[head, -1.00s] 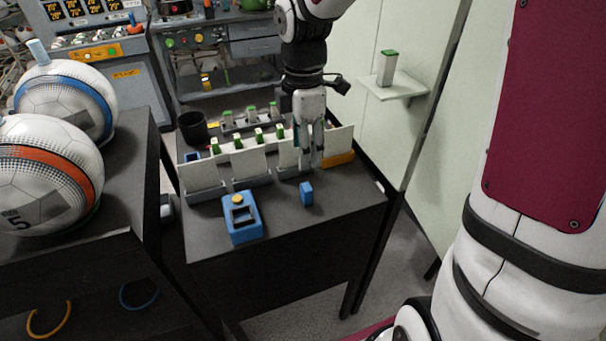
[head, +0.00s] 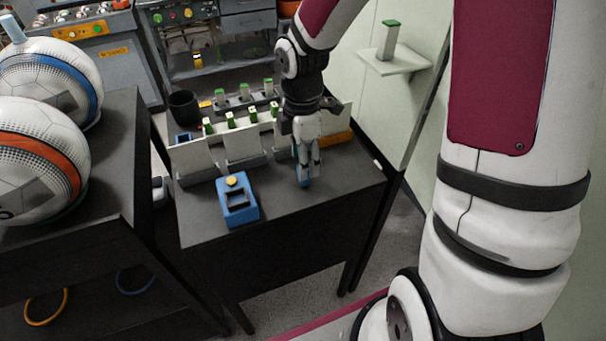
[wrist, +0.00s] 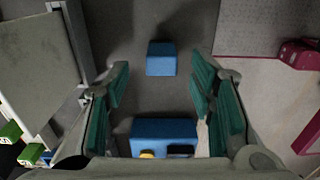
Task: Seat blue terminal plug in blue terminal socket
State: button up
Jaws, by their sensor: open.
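The blue terminal plug is a small blue block standing on the dark table. In the head view my gripper (head: 304,174) is directly above and in front of it, hiding most of it. In the wrist view the blue plug (wrist: 161,58) shows whole, in the gap between my spread teal-padded fingers (wrist: 160,95), touching neither. My gripper is open and empty, pointing down. The blue terminal socket (head: 238,213) is a blue box with a yellow knob and a dark opening, on the table left of my gripper. It also shows in the wrist view (wrist: 177,128), partly cut off below.
Light upright panels (head: 243,144) with grey bases stand in a row behind, close to my gripper. Green-topped pieces (head: 253,113) and a black cup (head: 184,106) lie beyond. A wall shelf (head: 396,64) is at right. The table front is clear around the socket.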

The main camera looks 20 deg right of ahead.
notch_tip(320, 180, down, 3)
jog(key=shift+s+d+f, duration=0.1)
grip_shut()
dwell(0.4)
